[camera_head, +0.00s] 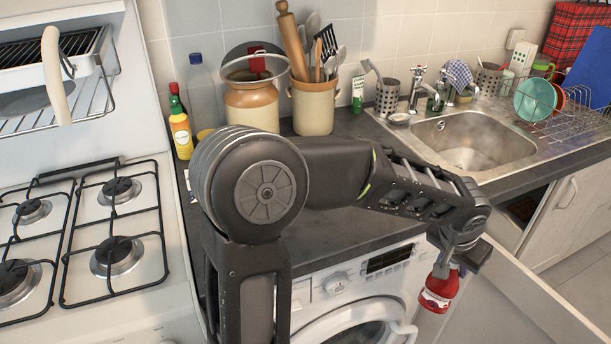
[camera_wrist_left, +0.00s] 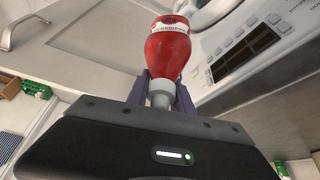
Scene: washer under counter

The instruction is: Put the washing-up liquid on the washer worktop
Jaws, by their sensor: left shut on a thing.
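A red bottle (camera_head: 438,291) with a white label, which looks like the washing-up liquid, hangs neck up in my left gripper (camera_head: 462,255). The gripper is shut on its neck. The left wrist view shows the bottle (camera_wrist_left: 168,50) with its pale neck between the fingers (camera_wrist_left: 160,95). In the head view the bottle is in front of the counter, near the washer's right side. The dark worktop (camera_head: 350,228) over the washer (camera_head: 325,300) has a bare stretch, partly hidden by my left arm. My right gripper is out of view.
Bottles (camera_head: 180,130), a brown jar (camera_head: 252,105) and a utensil pot (camera_head: 313,108) stand along the back of the worktop. A hob (camera_head: 85,230) is at left, a sink (camera_head: 470,145) and dish rack (camera_head: 565,125) at right. An open door panel (camera_head: 530,295) sticks out at lower right.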

